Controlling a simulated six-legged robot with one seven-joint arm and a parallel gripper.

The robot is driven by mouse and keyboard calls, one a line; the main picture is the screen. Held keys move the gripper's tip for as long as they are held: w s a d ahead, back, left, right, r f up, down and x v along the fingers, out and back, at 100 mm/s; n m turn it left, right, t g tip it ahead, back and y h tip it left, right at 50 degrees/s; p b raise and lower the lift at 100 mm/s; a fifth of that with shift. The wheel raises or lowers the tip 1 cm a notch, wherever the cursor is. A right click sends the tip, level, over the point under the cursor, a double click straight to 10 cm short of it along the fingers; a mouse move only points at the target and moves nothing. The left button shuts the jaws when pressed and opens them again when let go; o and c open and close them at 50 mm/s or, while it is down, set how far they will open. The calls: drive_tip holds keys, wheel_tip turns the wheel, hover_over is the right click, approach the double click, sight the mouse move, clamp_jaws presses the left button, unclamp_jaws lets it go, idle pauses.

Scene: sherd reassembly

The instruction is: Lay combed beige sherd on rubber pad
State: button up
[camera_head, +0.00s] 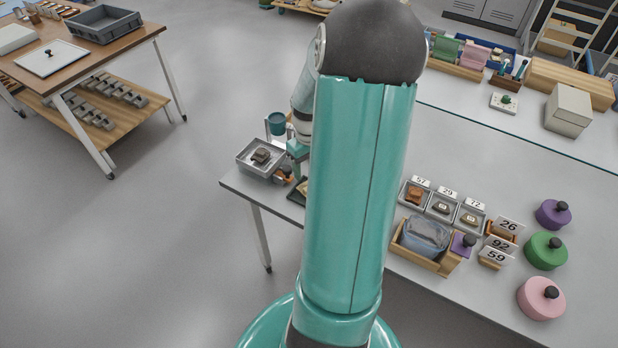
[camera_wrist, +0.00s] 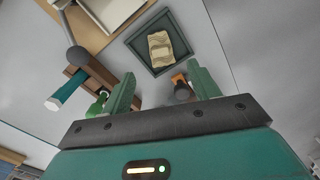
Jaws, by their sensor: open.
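The combed beige sherd (camera_wrist: 159,45) lies on the dark green square rubber pad (camera_wrist: 141,50) in the wrist view, inside its raised rim, with pale and darker bands across it. My gripper (camera_wrist: 162,82) is open and empty, its two green fingers apart, with the pad and sherd showing beyond the tips. In the head view my own arm covers most of the pad (camera_head: 294,192), and only its left edge shows.
A grey tray (camera_head: 244,160) with a brown sherd stands at the table's left end. An orange-and-dark object (camera_wrist: 181,88) and a teal-handled tool (camera_wrist: 66,88) lie near the pad. Numbered sherd trays (camera_head: 405,204), a wooden box (camera_head: 416,262) and several knobbed round lids (camera_head: 545,250) stand right.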

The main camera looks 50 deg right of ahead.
drive_tip(key=w+a+r+n+t+h, duration=0.1)
drive_tip(key=w+a+r, duration=0.1)
drive_tip(key=a+r, duration=0.65)
drive_tip(key=w+a+r+n+t+h, duration=0.1)
drive_tip(key=w+a+r, duration=0.2)
drive_tip(key=a+r, duration=0.6)
drive_tip(key=s+a+r+t+y, duration=0.1)
drive_tip(key=s+a+r+t, duration=0.1)
drive_tip(key=a, duration=0.7)
drive_tip(key=s+a+r+n+t+y, duration=0.1)
drive_tip(key=s+a+r, duration=0.3)
drive_tip(key=a, duration=0.5)
drive_tip(key=shift+s+a+t, duration=0.15)
drive_tip(key=shift+s+t, duration=0.25)
drive_tip(key=shift+s, duration=0.4)
drive_tip(key=c, duration=0.5)
drive_tip(key=shift+c, duration=0.2)
